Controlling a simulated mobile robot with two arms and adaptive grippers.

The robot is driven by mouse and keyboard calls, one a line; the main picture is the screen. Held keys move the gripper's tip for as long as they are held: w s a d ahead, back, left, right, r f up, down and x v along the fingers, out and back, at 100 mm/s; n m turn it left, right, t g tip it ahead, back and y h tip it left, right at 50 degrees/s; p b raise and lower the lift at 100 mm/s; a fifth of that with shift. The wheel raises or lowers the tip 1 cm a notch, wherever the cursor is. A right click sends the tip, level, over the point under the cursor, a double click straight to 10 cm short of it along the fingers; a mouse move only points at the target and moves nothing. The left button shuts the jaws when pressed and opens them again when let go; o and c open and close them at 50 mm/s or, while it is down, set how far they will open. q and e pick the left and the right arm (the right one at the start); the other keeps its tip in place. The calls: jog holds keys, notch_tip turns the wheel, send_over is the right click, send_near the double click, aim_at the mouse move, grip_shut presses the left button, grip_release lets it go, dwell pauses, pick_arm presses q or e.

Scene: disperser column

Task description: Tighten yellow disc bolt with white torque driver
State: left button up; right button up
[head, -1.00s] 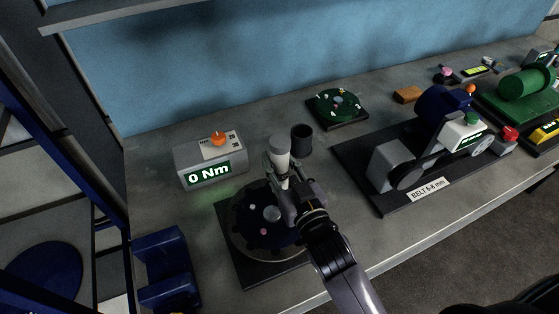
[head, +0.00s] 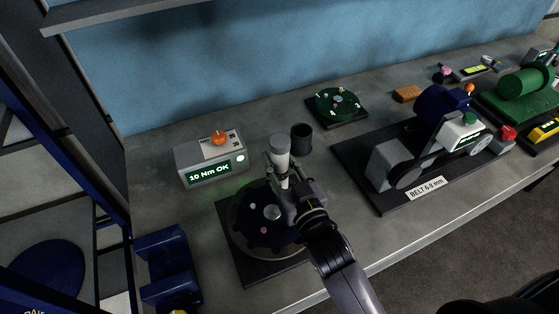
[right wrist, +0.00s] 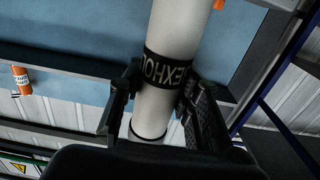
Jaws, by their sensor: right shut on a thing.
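The white torque driver (head: 280,152) stands about upright over the dark round disc (head: 245,228). It has a grey-green cap. My right gripper (head: 284,183) is shut on it. In the right wrist view, the two fingers (right wrist: 163,105) close on the white barrel, next to a black lettered band. The disc carries several small bolts, a pink one among them, and a pale hub. I cannot make out the yellow bolt; the driver's tip is hidden behind the gripper. The grey torque display box (head: 207,175) reads "10 Nm OK". My left gripper is not in view.
A dark cup (head: 301,137) stands just behind the driver. A green disc (head: 338,103) on a black plate lies farther back. A belt machine (head: 392,165) stands at the right. A blue stand (head: 165,262) is at the front left.

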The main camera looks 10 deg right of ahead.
aim_at(285, 155)
jog(key=shift+r+p, duration=2.25)
jog(key=shift+r, duration=0.35)
jog(key=shift+d, duration=0.1)
